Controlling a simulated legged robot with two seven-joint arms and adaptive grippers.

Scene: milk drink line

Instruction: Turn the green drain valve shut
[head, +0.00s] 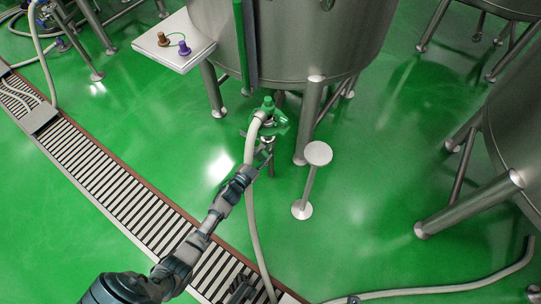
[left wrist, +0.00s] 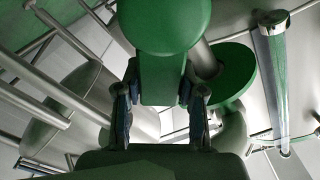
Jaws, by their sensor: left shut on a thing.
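The green drain valve (head: 268,122) sits under the big steel tank, at the top end of a pale hose (head: 251,150). My left gripper (head: 262,155) reaches up to it from below. In the left wrist view my left gripper (left wrist: 162,100) has its two dark fingers on either side of a green handle (left wrist: 162,75) and is shut on it. In the head view the handle's exact angle is too small to tell. My right gripper is not clearly seen.
The steel tank (head: 290,40) stands on several legs around the valve. A small round-topped stand (head: 318,153) is just right of it. A floor drain grate (head: 120,185) runs along the left.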

